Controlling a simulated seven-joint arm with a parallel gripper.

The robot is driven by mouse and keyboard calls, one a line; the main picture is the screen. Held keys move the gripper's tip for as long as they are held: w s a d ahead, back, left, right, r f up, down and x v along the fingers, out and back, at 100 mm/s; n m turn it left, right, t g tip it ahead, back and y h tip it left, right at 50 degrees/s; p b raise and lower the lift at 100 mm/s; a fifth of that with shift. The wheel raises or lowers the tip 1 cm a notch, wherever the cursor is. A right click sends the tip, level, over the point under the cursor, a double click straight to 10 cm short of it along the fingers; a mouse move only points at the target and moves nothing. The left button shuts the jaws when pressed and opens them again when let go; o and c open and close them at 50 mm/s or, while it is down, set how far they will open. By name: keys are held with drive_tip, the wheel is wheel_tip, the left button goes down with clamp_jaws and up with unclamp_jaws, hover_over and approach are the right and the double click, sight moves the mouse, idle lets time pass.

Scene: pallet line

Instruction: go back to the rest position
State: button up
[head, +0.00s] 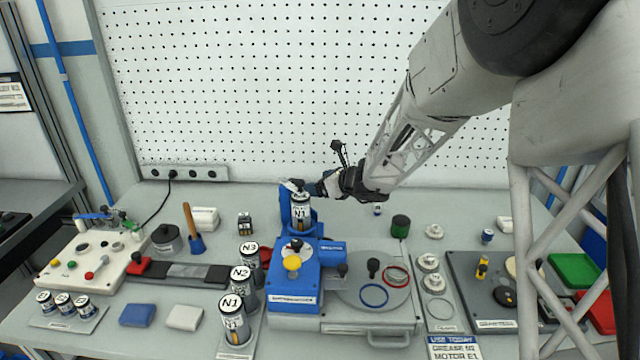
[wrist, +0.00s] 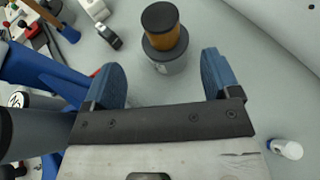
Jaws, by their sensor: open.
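My gripper (head: 312,188) is in the head view at the end of the arm, above the back of the blue machine (head: 293,275). A can marked N1 (head: 301,213) stands upright in the machine's blue holder, just below the gripper. In the wrist view the two blue fingers of my gripper (wrist: 162,72) are spread wide with nothing held between them. Beyond the fingertips, a jar with an orange band and black lid (wrist: 164,40) stands on the bench, apart from the fingers. I cannot make out that jar in the head view.
Cans marked N1 (head: 232,322), N2 (head: 242,290) and N3 (head: 250,257) stand left of the machine. A dark green jar (head: 400,226) stands behind the grey round plate (head: 350,292). A pegboard wall (head: 270,90) closes the back.

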drive_tip(key=s+d+r+n+g+h, duration=0.15)
drive_tip(key=s+d+r+n, duration=0.35)
drive_tip(key=s, duration=0.7)
drive_tip(key=s+d+r+n+g+h, duration=0.15)
drive_tip(key=s+d+r+n, duration=0.25)
drive_tip(key=s+r+n, duration=0.55)
drive_tip(key=s+d+r+n+h, duration=0.3)
drive_tip(key=s+d+r+n, duration=0.1)
drive_tip(key=s, duration=0.9)
drive_tip(key=s+d+n+t+h, duration=0.1)
drive_tip(key=s+d+n+h, duration=0.2)
drive_tip(key=s+d, duration=0.3)
drive_tip(key=s+d+n+h, duration=0.2)
drive_tip(key=s+d+n, duration=0.15)
drive_tip(key=s, duration=0.55)
wheel_tip(320, 180, down, 9)
drive_tip(key=w+g, duration=0.1)
drive_tip(key=g, duration=0.2)
drive_tip(key=shift+w+d+r, duration=0.15)
drive_tip(key=shift+w+d, duration=0.1)
drive_tip(key=shift+d, duration=0.05)
